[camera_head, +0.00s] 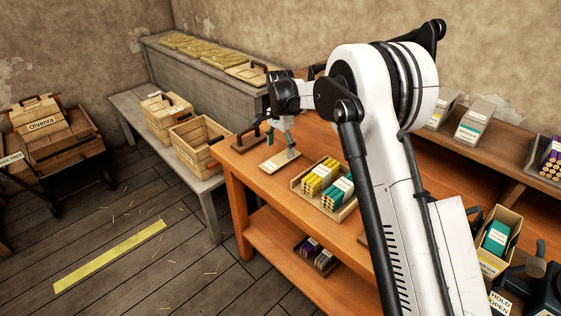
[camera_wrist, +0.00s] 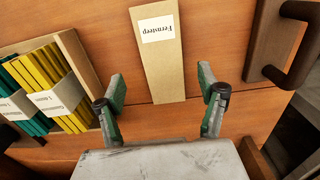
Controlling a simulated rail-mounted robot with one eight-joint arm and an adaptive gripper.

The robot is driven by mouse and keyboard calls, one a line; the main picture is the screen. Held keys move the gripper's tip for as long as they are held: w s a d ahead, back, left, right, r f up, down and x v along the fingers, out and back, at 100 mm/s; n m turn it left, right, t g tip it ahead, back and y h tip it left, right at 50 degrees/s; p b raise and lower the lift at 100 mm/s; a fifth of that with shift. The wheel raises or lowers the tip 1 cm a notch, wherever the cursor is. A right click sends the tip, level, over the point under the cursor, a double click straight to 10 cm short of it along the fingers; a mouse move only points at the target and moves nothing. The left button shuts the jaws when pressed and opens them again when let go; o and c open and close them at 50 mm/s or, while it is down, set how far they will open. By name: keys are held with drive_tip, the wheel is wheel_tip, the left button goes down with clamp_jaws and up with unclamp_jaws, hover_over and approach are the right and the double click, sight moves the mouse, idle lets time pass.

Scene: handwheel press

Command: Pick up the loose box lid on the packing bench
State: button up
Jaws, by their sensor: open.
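A flat pale wooden piece, which looks like the loose box lid (camera_head: 279,161), lies on the orange-brown packing bench (camera_head: 243,180). My gripper (camera_head: 291,152) points down over the lid in the head view. In the wrist view my gripper (camera_wrist: 161,82) is open, with one green-and-grey fingertip on each side of the lid's near part and nothing held. I cannot tell the exact height of the fingertips above the bench.
A dark brown board with a handle (camera_wrist: 290,65) lies right of the lid in the wrist view. A tray (camera_head: 345,211) of yellow and green bundles stands on the other side. An open wooden crate (camera_head: 200,152) sits on the grey bench. My arm hides part of the packing bench.

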sight(281, 159)
drive_tip(key=shift+w+f, duration=0.2)
drive_tip(key=shift+f, duration=1.15)
drive_tip(key=shift+w+f, duration=0.15)
drive_tip(key=shift+f, duration=1.15)
drive_tip(key=shift+c, duration=0.2)
drive_tip(key=c, duration=1.2)
drive_tip(key=shift+o, duration=0.2)
drive_tip(key=shift+r, duration=0.15)
